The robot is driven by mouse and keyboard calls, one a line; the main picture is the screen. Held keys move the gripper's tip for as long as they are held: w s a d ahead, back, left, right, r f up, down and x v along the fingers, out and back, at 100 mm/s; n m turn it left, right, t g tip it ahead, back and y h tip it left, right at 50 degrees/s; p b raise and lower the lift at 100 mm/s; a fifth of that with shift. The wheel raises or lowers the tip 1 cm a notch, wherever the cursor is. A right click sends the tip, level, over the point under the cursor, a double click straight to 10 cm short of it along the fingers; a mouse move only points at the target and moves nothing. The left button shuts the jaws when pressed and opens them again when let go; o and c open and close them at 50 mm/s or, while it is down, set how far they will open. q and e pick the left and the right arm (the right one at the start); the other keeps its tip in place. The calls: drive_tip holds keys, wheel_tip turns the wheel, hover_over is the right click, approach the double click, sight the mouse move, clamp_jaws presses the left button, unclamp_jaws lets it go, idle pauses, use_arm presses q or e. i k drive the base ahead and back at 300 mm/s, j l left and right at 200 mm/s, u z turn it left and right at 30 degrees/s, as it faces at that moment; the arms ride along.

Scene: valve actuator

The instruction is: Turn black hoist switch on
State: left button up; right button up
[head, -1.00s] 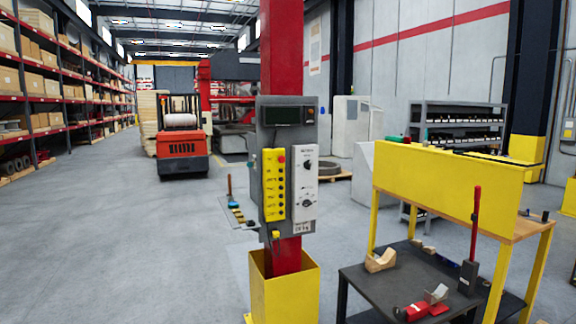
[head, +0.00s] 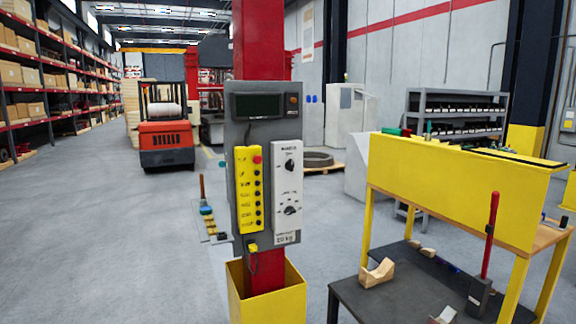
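A grey control panel (head: 239,132) is fixed on a red column (head: 258,40) left of centre in the head view. On it are a dark display (head: 257,105), a yellow button box (head: 243,190) with a red button on top and several black buttons, and a white box (head: 286,215) with two black rotary knobs, an upper one (head: 289,165) and a lower one (head: 290,210). The labels are too small to read, so I cannot tell which is the hoist switch or its setting. Neither gripper is in view.
A yellow guard (head: 239,302) surrounds the column's base. At the right stand a yellow-panelled workbench (head: 450,190) and a low dark table (head: 375,300) with a wooden block (head: 377,272) and a red-handled lever (head: 490,235). A forklift (head: 165,140) stands behind; open floor lies at the left.

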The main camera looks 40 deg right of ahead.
sight(289, 166)
drive_tip(key=i+l, duration=0.2)
drive_tip(key=l, duration=0.15)
drive_tip(key=i+l, duration=0.2)
drive_tip(key=l, duration=0.15)
drive_tip(key=i+l+u, duration=0.1)
drive_tip(key=i+l, duration=0.1)
drive_tip(key=l, duration=0.1)
